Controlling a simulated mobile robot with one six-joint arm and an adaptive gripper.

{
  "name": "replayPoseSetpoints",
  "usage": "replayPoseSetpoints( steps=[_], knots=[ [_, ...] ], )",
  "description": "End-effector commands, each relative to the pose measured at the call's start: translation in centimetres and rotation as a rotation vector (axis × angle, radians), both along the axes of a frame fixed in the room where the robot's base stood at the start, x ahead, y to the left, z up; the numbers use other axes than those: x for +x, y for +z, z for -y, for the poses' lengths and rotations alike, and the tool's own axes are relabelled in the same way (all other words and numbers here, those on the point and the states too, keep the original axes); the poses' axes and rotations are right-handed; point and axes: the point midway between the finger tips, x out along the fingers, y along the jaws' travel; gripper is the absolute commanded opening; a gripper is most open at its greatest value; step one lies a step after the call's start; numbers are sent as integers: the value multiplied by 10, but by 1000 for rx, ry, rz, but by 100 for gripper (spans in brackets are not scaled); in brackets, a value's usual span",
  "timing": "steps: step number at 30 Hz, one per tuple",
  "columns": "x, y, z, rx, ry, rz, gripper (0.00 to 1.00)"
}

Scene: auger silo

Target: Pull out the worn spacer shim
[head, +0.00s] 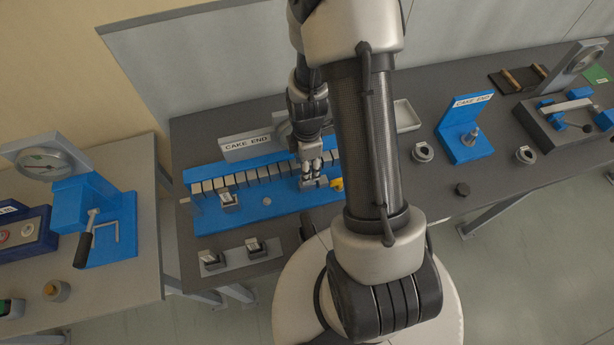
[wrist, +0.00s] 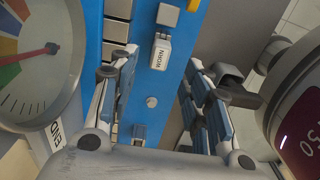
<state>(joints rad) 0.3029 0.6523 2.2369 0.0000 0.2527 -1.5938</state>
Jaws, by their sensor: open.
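A long blue fixture (head: 240,207) on the dark bench carries a row of grey blocks (head: 238,180). I cannot tell which piece is the worn spacer shim. My gripper (head: 312,178) is over the fixture's right part, pointing down, with a small grey block by its fingertips. In the wrist view my gripper (wrist: 160,78) is open. Between and beyond its fingers show the blue surface, a labelled grey-white block (wrist: 161,50), a round button (wrist: 151,102) and a small grey block (wrist: 138,132). Nothing is visibly held.
A "CAKE END" sign (head: 245,146) and a dial (wrist: 30,55) stand close beside the gripper. A grey strip with two clips (head: 240,255) lies in front. A yellow part (head: 337,184) is right of the gripper. A blue stand (head: 463,135) is further right.

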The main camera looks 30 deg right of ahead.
Motion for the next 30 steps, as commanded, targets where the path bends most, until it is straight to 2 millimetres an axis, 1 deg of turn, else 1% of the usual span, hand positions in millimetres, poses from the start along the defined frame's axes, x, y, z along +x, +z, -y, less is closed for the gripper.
replayPoseSetpoints(
  steps=[1, 6, 9, 12, 16, 24, 30],
  knots=[
    [-1, -13, 0, 1, 0, -4, 44],
    [-1, -42, 0, 1, 0, -3, 44],
    [0, -55, 0, 1, 0, -2, 44],
    [0, -63, 0, 0, 0, -1, 44],
    [0, -69, 0, 0, 0, 0, 44],
    [0, -69, 0, 0, 0, 1, 44],
    [0, -69, 0, 0, 0, 1, 31]
  ],
)
